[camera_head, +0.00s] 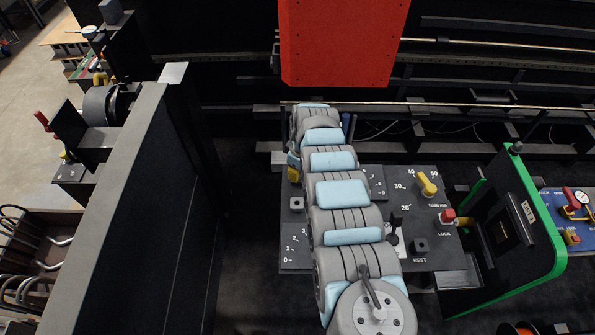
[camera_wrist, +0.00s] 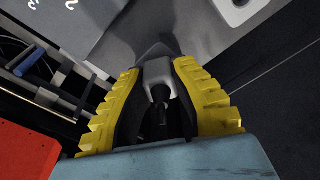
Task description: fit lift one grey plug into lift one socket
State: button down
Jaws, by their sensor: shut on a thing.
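My gripper (camera_wrist: 157,75) has yellow ribbed fingers, closed on a grey plug (camera_wrist: 158,69) with a dark part at its near end. The plug's far end is in shadow close to a grey panel face, and I cannot tell whether it touches. In the head view my gripper (camera_head: 293,168) shows only as a bit of yellow at the panel's upper left edge, and the arm hides the plug. A light square socket (camera_wrist: 237,7) with a dark hole is at the top right of the wrist view, apart from the plug. A similar small socket (camera_head: 297,203) sits on the panel's left side.
A red block (camera_head: 345,45) hangs behind. A green-edged frame (camera_head: 555,240) stands at right, a dark wall (camera_head: 130,200) at left.

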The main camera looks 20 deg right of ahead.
jog(key=shift+f, duration=0.1)
jog(key=c, duration=0.9)
grip_release()
jog(key=shift+s+d+r, duration=0.1)
jog(key=shift+d+r, duration=0.05)
jog(key=shift+r, duration=0.45)
jog(key=shift+d+r, duration=0.1)
jog(key=shift+r, duration=0.5)
notch_tip(320, 180, up, 9)
jog(key=s, duration=0.1)
jog(key=shift+d+r, duration=0.2)
